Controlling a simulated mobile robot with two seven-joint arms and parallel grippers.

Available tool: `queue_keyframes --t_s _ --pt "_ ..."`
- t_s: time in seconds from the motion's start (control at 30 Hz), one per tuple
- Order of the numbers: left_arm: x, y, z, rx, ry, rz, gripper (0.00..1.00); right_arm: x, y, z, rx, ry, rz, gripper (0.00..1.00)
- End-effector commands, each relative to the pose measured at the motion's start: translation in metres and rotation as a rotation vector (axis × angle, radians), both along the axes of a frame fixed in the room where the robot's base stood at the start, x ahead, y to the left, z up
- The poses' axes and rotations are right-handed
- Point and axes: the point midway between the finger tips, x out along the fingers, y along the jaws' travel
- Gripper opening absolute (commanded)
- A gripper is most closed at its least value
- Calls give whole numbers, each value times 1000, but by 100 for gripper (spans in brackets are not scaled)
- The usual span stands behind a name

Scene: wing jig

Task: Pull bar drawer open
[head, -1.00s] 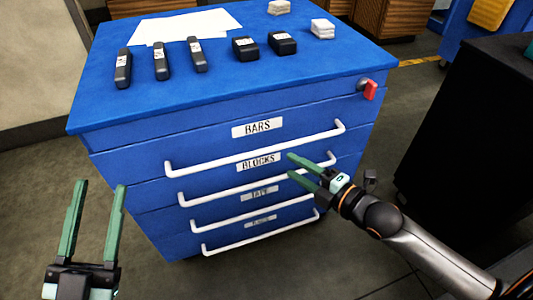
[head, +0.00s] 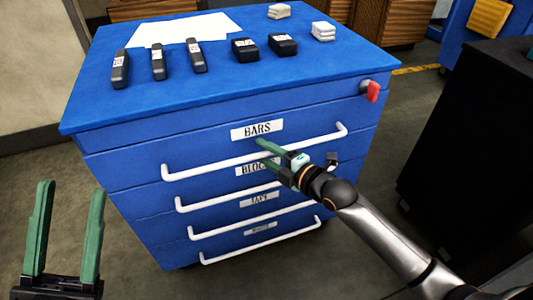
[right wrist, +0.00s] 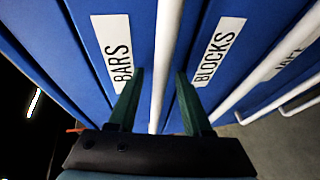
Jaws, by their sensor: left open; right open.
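The bar drawer is the top labelled drawer of a blue cabinet, with a white BARS label (head: 257,130) and a long white handle (head: 215,166). It looks closed. My right gripper (head: 262,155) is open at the middle of this handle. In the right wrist view, the handle (right wrist: 167,60) runs between the two green fingers (right wrist: 160,95), with the BARS label on the left and the BLOCKS label on the right. In the head view the fingers partly cover the handle and the BLOCKS label. My left gripper (head: 67,230) is open and empty, left of the cabinet.
Below are more drawers with white handles, labelled BLOCKS (head: 252,169) and others. A red piece (head: 371,91) sticks out at the cabinet's top right. Dark bars and blocks, white stacks and paper lie on the blue top (head: 210,85). A black cabinet (head: 470,150) stands at right.

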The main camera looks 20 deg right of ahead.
Motion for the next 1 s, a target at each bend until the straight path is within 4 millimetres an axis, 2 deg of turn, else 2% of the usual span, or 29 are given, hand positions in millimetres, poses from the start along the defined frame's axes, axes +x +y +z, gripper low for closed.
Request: queue_keyframes --t_s 0.07,0.5,1.0 --pt "0 0 0 0 0 0 50 0 0 0 0 0 0 50" --pt "0 0 0 1 0 -1 50 0 0 0 0 0 0 1" --pt "0 0 0 1 0 0 50 0 0 0 0 0 0 0"
